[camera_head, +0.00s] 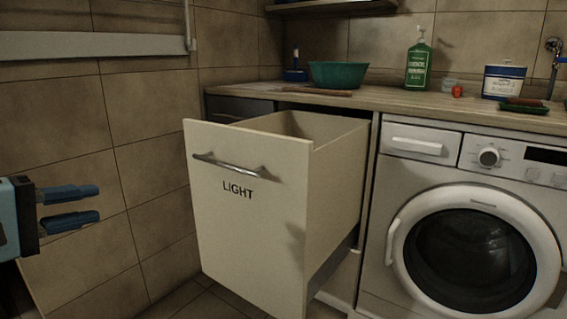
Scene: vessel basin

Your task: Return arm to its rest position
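My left gripper (99,203) comes in from the left edge, with its two blue fingers apart and nothing between them. It is in front of the tiled wall, to the left of the pulled-out drawer (245,235) and apart from it. The drawer's front is cream, marked "LIGHT", with a metal bar handle (228,166). The drawer stands well out from under the counter, and its inside is only partly visible. My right gripper is not in view.
A white washing machine (405,170) stands right of the drawer. Tiled floor is free at the lower left.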

